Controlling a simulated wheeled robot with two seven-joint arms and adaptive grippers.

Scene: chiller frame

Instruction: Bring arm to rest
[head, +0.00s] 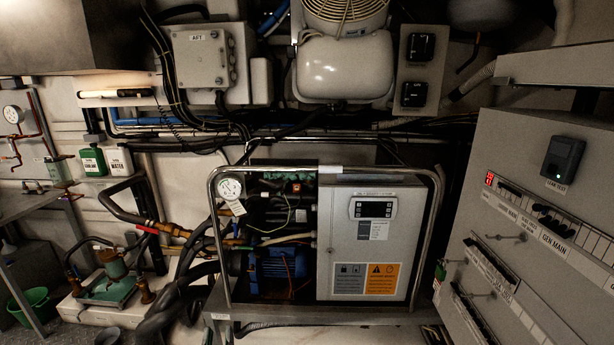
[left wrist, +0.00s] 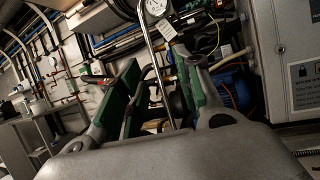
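My left gripper (left wrist: 158,65) shows in the left wrist view with its two green-padded fingers spread apart. A bright upright tube of the chiller frame (left wrist: 152,50) runs through the gap between the fingers in that view. I cannot tell whether the tube is between the pads or beyond them; nothing is seen gripped. In the head view the chiller frame (head: 213,215) stands in the middle, and I cannot clearly make out the left gripper against the dark hoses. My right gripper is in neither view.
A pressure gauge (head: 230,188) sits at the frame's upper left. A grey control box (head: 336,240) fills its right side. Dark hoses (head: 182,290) crowd its left. A large switch panel (head: 560,215) stands at the right, and a green bucket (head: 35,305) at the lower left.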

